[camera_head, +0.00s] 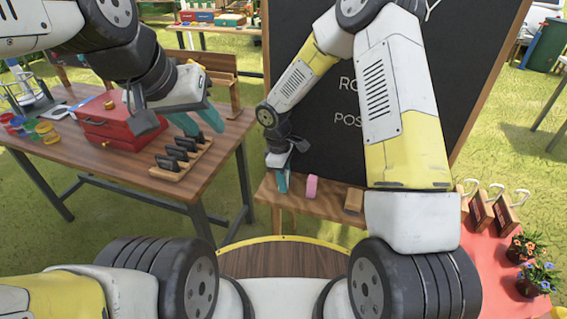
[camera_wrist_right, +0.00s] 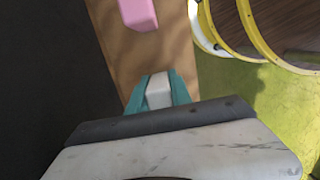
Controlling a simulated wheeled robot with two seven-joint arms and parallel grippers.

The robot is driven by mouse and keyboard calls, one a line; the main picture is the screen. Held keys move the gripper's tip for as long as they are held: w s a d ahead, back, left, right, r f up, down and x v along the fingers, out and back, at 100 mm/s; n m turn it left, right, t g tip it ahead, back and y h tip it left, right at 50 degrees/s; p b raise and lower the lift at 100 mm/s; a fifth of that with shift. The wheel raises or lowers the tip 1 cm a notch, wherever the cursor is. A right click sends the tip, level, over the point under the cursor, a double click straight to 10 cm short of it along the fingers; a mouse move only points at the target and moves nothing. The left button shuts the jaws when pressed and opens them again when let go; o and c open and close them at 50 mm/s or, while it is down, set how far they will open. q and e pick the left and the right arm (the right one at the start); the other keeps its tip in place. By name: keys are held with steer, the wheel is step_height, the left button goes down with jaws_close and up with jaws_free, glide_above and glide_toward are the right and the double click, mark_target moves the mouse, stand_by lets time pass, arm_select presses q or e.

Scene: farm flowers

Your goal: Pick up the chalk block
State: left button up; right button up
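A white block (camera_wrist_right: 159,91), which looks like a chalk block, sits between the teal fingers of my right gripper (camera_wrist_right: 160,92) in the right wrist view. The fingers meet both its sides, and its lower part is hidden by the gripper. In the head view my right gripper (camera_head: 283,182) points down at the left end of the wooden ledge under the blackboard; the white block is mostly hidden there. A pink block (camera_head: 311,187) stands on the ledge just right of it, apart from the fingers. My left gripper (camera_head: 198,121) is open and empty above the left table.
The wooden ledge (camera_head: 332,203) also holds a brown block (camera_head: 353,200), perhaps an eraser. The blackboard (camera_head: 335,70) rises behind it. The left table (camera_head: 222,150) bears a red toolbox (camera_head: 105,122) and a rack of dark clips (camera_head: 181,166). Flower pots (camera_head: 535,279) stand on the right.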

jaws_close()
steer(key=shift+r, duration=0.6)
step_height(320, 180, up, 2)
steer(key=shift+w+r, duration=0.1)
steer(key=s+r, duration=0.1)
steer(key=s, duration=1.5)
steer(key=shift+d+r, duration=0.25)
steer(key=shift+r, duration=0.05)
